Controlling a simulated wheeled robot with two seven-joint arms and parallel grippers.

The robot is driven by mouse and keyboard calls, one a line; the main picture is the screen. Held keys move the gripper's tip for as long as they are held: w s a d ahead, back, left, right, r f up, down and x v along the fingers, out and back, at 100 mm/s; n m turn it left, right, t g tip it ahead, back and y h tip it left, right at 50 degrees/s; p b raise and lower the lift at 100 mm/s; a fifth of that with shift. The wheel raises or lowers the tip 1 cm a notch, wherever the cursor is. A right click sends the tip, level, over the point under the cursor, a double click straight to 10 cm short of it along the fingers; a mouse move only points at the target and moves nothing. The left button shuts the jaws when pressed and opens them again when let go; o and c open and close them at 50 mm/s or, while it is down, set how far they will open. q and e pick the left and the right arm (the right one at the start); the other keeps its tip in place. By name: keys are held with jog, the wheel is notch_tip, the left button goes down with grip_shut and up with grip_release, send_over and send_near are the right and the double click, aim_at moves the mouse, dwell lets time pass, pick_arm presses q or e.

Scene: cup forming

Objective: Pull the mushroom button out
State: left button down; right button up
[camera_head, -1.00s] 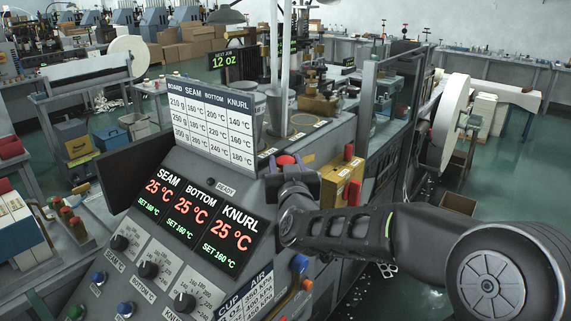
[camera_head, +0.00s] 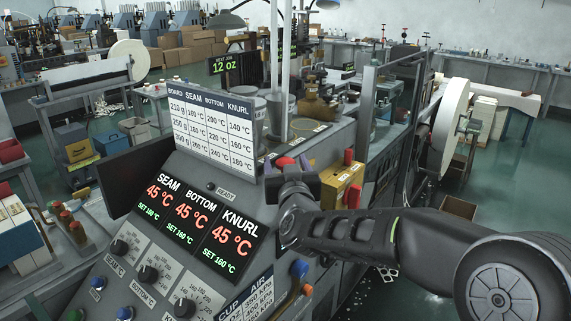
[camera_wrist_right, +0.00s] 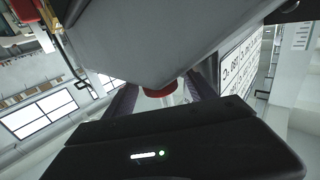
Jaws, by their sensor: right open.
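The red mushroom button (camera_head: 285,162) sits at the top of the grey slanted control panel, beside the data table. My right gripper (camera_head: 288,164) is at the button in the head view, with a dark finger on each side of it; contact cannot be told. In the right wrist view the button (camera_wrist_right: 160,91) shows as a small red cap under the grey panel edge, between the two fingers (camera_wrist_right: 162,95). The right gripper is open. Much of the button's stem is hidden. My left gripper is not in view.
The temperature display (camera_head: 197,220) reads 45 °C in all three fields, with set 160 °C.

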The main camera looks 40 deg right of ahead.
jog(key=b+v, duration=0.1)
jog(key=v, duration=0.6)
jog(key=shift+s+a, duration=0.15)
jog(key=shift+s, duration=0.1)
jog(key=shift+f, duration=0.1)
